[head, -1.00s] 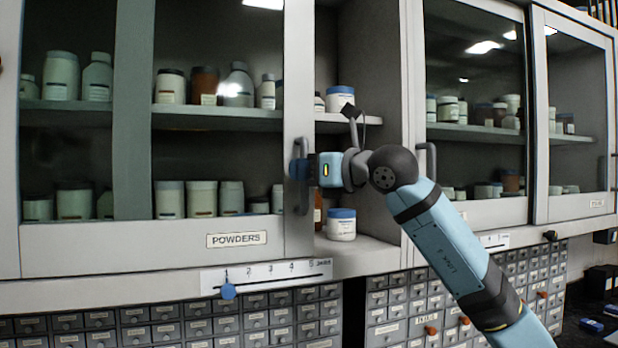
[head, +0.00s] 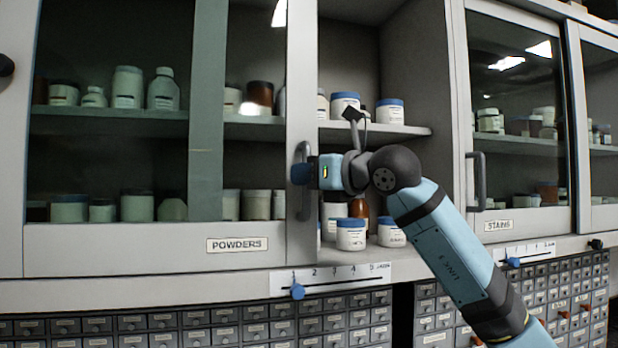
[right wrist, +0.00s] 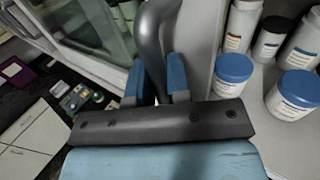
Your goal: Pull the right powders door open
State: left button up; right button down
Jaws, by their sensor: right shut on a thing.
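The right powders door (head: 302,60) is a sliding glass door with a pale frame. It stands partly open, slid left behind or over the neighbouring pane, and jars show in the gap to its right. Its dark vertical handle (head: 303,205) is on the door's right frame. My right gripper (head: 303,174) is shut on the handle; in the right wrist view its blue fingertips (right wrist: 158,82) sit on both sides of the grey handle bar (right wrist: 152,40). The POWDERS label (head: 237,244) is on the lower frame. My left gripper is not in view.
White jars with blue lids (head: 351,234) stand in the open gap, also close to my gripper in the right wrist view (right wrist: 235,72). A numbered scale (head: 335,278) with a blue knob is below. The stains cabinet (head: 530,130) stands at the right, small drawers (head: 200,328) underneath.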

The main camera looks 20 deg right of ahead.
dwell(0.3)
jog(key=c, duration=1.4)
grip_release()
jog(key=b+v, duration=0.2)
jog(key=v, duration=1.1)
jog(key=shift+s+b, duration=0.4)
jog(key=shift+d, duration=0.15)
